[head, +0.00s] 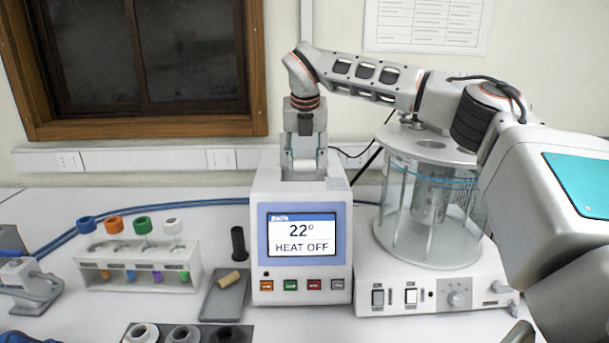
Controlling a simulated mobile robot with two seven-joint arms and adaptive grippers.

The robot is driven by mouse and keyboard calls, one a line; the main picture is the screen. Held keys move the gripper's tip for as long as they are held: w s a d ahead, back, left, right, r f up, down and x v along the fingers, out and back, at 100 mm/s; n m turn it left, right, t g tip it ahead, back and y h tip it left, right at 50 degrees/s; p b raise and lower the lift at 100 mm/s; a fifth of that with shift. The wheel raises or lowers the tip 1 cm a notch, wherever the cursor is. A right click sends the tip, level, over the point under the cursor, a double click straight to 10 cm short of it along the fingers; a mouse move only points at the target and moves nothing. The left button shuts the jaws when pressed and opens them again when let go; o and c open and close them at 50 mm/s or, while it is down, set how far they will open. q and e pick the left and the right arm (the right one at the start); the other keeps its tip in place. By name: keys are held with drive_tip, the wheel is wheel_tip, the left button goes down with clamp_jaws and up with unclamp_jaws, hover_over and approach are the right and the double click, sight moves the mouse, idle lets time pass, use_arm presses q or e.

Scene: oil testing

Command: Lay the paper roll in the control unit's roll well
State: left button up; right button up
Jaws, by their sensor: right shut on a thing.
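The control unit (263,200) is a white box with a lit screen (303,235) reading 22° and HEAT OFF. Its recessed roll well (318,176) is in the top, behind the screen. My right gripper (304,148) points down over this well at the end of my arm, which reaches in from the right. It is shut on the white paper roll (304,164), which shows small between the fingers at the well. The gripper partly hides the roll, and I cannot tell if the roll touches the well floor. My left gripper is not in view.
A glass bath (430,215) on a white base stands right of the unit, under my arm. A rack (140,268) with coloured-cap vials stands left. A grey tray (222,300) with a cork-coloured piece and a black cylinder (238,243) sit beside the unit.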

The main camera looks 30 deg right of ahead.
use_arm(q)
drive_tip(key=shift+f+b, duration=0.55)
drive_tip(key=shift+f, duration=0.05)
use_arm(e)
drive_tip(key=shift+f, duration=1.1)
drive_tip(key=shift+f+b, duration=0.5)
drive_tip(key=shift+f, duration=0.45)
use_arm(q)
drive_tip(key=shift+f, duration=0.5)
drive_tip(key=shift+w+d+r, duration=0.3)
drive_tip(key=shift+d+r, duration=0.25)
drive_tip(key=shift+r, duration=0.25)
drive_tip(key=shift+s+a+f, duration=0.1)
